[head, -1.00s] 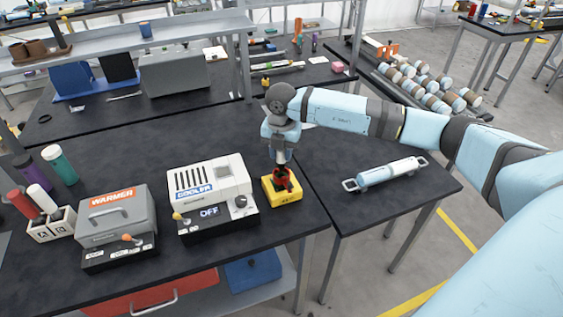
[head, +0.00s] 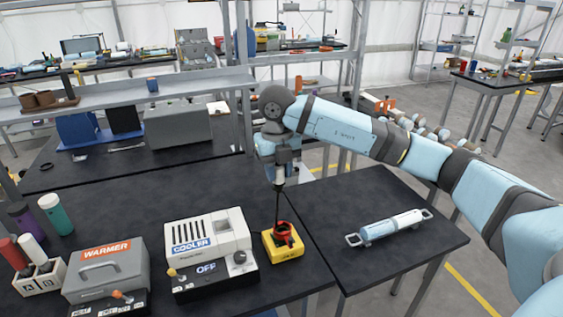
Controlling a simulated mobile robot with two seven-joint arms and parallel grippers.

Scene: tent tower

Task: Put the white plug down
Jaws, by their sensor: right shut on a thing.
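My right gripper (head: 279,188) points down above the yellow box (head: 283,246) and is shut. What it is shut on is too small and dark to make out, and I take it to be the white plug. A thin dark shape runs down from the gripper to the red ring-like part (head: 283,232) on top of the box. Whether it touches that part I cannot tell. My left gripper is not in view.
The cooler (head: 212,240) stands left of the yellow box, then the grey warmer (head: 105,268) and a rack (head: 40,279) with tubes. A light blue cylinder with handles (head: 390,226) lies on the right table. Bare tabletop (head: 150,195) lies behind the cooler.

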